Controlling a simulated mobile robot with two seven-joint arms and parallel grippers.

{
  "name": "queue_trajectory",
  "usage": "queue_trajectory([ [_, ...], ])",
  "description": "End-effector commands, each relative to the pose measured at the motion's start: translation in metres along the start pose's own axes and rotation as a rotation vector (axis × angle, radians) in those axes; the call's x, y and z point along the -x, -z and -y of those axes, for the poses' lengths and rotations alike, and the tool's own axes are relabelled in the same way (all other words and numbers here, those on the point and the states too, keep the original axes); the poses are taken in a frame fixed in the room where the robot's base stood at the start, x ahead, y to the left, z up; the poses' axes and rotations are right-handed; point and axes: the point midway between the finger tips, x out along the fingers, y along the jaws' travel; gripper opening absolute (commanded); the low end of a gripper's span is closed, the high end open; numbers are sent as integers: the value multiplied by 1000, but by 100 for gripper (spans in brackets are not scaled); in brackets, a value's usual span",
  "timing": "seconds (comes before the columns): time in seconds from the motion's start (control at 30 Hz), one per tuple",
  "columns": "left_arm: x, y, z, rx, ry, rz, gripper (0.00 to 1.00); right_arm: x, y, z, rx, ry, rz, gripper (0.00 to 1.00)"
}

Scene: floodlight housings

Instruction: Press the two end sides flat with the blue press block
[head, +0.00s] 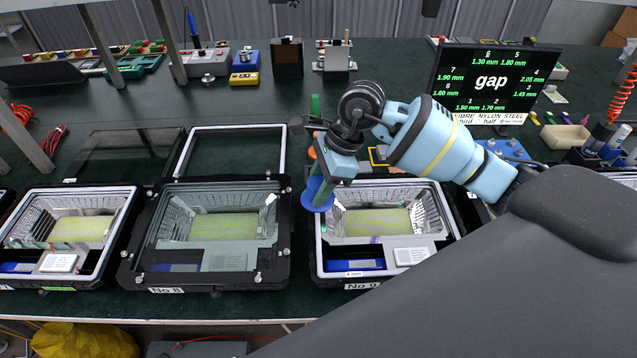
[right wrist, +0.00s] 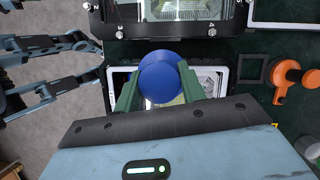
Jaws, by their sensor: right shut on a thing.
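The blue press block (head: 318,192) has a round, disc-like blue face. My right gripper (head: 333,150) is shut on it and holds it at the back left corner of the open housing labelled No 9 (head: 318,262). A pale grey seal (head: 437,205) runs along this housing's rim. I cannot tell whether the block touches the seal. In the right wrist view the block (right wrist: 160,77) sits between two green fingers (right wrist: 158,92) and covers part of the housing's rim. My left gripper (right wrist: 98,63) shows at the left of that view, its fingers apart and empty.
Housing No 8 (head: 130,268), with a black frame and glass over it, stands close left. Another open housing (head: 115,235) is further left. A gap display (head: 492,85) stands behind at right. An orange tool (right wrist: 290,75) lies near the housing.

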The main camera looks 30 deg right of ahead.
Motion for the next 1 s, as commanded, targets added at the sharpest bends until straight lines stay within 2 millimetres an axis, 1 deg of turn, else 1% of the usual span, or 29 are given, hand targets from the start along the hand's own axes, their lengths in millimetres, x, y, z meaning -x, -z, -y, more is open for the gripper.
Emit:
queue_trajectory([
  [0.07,0,-1,-1,3,0,1,36,0,0,0,0,1,0,13],
  [0.27,-2,-11,-2,8,-3,20,36,-13,5,0,-1,-3,0,13],
  [0.6,-5,-34,-5,15,-8,60,36,-44,19,0,-3,-5,-2,13],
  [0.7,-6,-39,-6,16,-10,68,36,-50,21,0,-2,-4,-1,13],
  [0.8,-7,-40,-6,16,-10,70,36,-53,22,0,-1,-1,0,13],
  [1.0,-7,-38,-6,16,-10,66,36,-53,22,0,1,2,1,13],
])
